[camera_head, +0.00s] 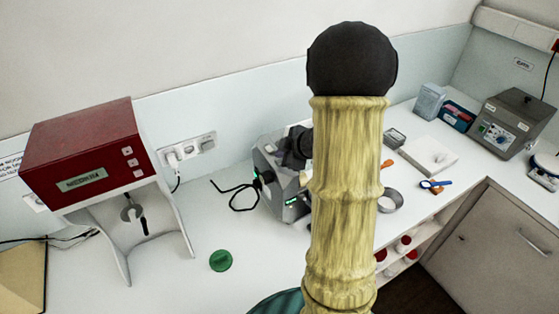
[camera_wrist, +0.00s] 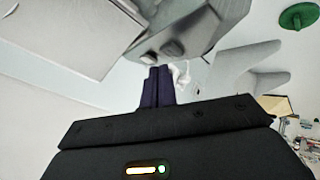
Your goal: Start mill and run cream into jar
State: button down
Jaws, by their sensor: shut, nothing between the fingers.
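A grey machine that appears to be the mill (camera_head: 270,178) stands on the counter in the head view, with small green lights on it. My arm covers its right part. In the wrist view a grey machine housing (camera_wrist: 190,35) with blunt knobs or feet hangs close over my gripper (camera_wrist: 158,72). The dark fingers are shut and empty, with their tips near the housing; I cannot tell whether they touch it. A small white shape (camera_wrist: 183,72) shows just behind the fingers, too unclear to name. I cannot make out a jar or any cream. A green round lid (camera_head: 221,260) lies flat on the counter.
A red-topped device (camera_head: 85,150) stands at left, near a wall socket (camera_head: 188,150). Right of my arm are a metal ring (camera_head: 391,201), a white slab (camera_head: 428,154), a blue spoon (camera_head: 436,184) and a grey box with dials (camera_head: 510,122). Counter around the green lid is clear.

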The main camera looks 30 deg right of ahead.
aim_at(280, 164)
jog(key=shift+r+p, duration=2.6)
jog(key=shift+p, duration=0.05)
jog(key=shift+f, duration=0.1)
jog(key=shift+a+f+m+h+b, duration=0.3)
jog(key=shift+a+m+h+b, duration=0.3)
jog(key=shift+b, duration=0.25)
jog(key=s+a+f+m+g+b, duration=0.2)
jog(key=s+a+m, duration=0.1)
jog(key=s+a, duration=0.2)
jog(key=s+a+f+m+g+b, duration=0.2)
jog(key=s+a+f+m+b, duration=0.1)
jog(key=s, duration=0.3)
jog(key=s+a+f+m+g+h+b, duration=0.1)
jog(key=s+a+f+m+g+b, duration=0.1)
jog(key=s+a, duration=0.4)
jog(key=f+m+b, duration=0.1)
jog(key=m, duration=0.1)
jog(key=shift+s+a+f+m, duration=0.2)
jog(key=shift+s+a+m, duration=0.1)
dwell(2.2)
